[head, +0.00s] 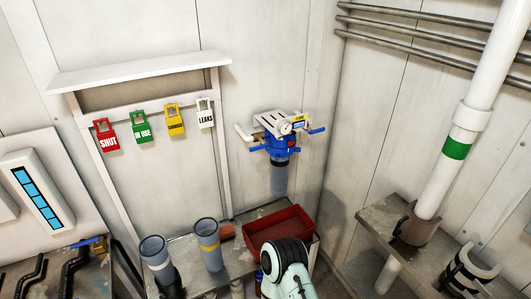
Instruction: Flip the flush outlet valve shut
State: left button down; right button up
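A blue filter head (281,143) with a round gauge is mounted on the back wall, with a grey filter bowl (279,178) hanging below it. A blue lever (256,150) sticks out on its left and another blue lever (317,130) on its right. A further small blue handle (84,244) shows on dark pipework at the lower left. No label shows which of these is the flush outlet valve. A pale link of my own arm with a black ribbed joint rises at the bottom centre, well below the filter head. No gripper fingers are visible.
Several coloured tags, including a red one (106,136), hang under a shelf (141,75). A thick white pipe (468,120) stands at the right.

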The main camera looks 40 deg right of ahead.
aim_at(264, 144)
jog(key=l, duration=0.6)
jog(key=i+l, duration=0.15)
jog(key=l, duration=1.1)
jog(key=i, duration=0.05)
